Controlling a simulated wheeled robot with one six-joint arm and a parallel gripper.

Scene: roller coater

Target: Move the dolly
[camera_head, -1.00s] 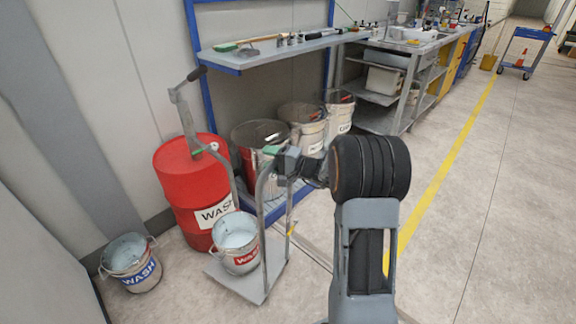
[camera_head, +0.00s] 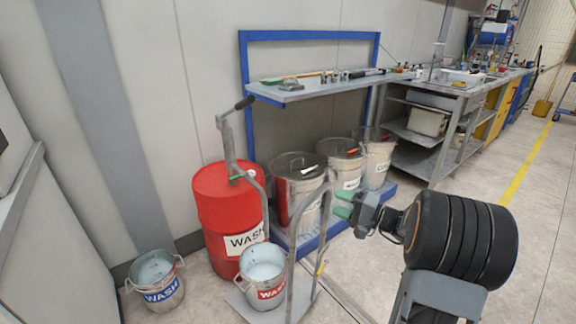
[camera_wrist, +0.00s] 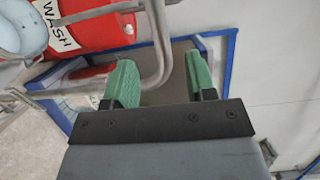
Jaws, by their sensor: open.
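My gripper (camera_head: 343,206), with green fingers, is open and empty just right of the dolly's near right upright. In the wrist view, my gripper (camera_wrist: 160,62) has its fingers apart, and a bent grey dolly tube (camera_wrist: 158,45) crosses the gap between them. I cannot tell whether the tube lies between the fingers or beyond them.
A red WASH drum (camera_head: 228,205) stands behind the dolly. A bucket with a blue label (camera_head: 157,280) is on the floor to its left. Several bins (camera_head: 297,185) stand on a blue-edged rack behind. A grey workbench (camera_head: 445,110) is farther right. Floor at the right is open.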

